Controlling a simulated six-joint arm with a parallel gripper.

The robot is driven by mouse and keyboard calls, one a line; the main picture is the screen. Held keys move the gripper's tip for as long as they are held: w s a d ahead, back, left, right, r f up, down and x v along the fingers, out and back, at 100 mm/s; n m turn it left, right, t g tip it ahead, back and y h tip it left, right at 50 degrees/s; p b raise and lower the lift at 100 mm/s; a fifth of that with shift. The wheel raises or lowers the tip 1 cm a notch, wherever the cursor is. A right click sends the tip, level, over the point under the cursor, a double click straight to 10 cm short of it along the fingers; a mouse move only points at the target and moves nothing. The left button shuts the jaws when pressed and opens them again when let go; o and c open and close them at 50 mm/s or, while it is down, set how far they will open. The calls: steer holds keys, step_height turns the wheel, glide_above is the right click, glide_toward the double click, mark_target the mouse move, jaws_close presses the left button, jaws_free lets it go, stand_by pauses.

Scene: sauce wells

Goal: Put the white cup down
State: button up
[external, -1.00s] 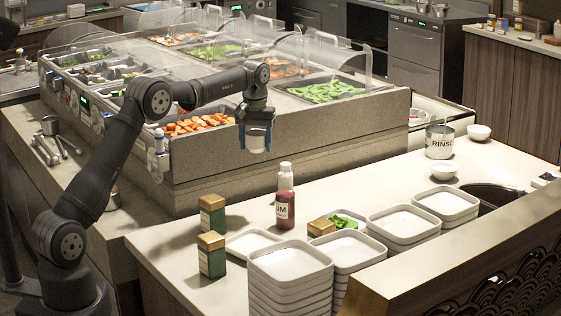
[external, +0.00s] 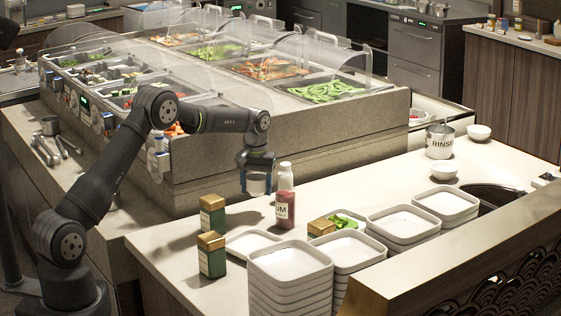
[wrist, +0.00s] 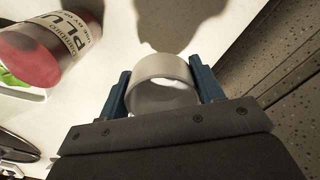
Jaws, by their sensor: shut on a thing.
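The white cup (wrist: 160,72) is between the two blue fingers of my gripper (wrist: 162,90) in the wrist view, with a finger against each side. In the external view my gripper (external: 257,184) points down and holds the white cup (external: 258,186) above the left part of the pale counter (external: 190,262). The cup's lower part shows below the fingers. It looks upright and apart from the counter, though the exact gap is hard to tell.
A plum sauce bottle (external: 285,200) stands close to the right of the cup. Two green boxes with tan tops (external: 212,215) stand to the left and front. Stacked square white plates (external: 290,262) fill the front. The stone base of the salad bar (external: 200,185) rises behind.

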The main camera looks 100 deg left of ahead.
mark_target(257, 214)
steer(key=shift+f, duration=3)
steer(key=shift+f, duration=0.2)
steer(key=o, duration=1)
steer(key=shift+o, duration=0.4)
step_height(257, 214, up, 18)
steer(key=shift+f, duration=0.25)
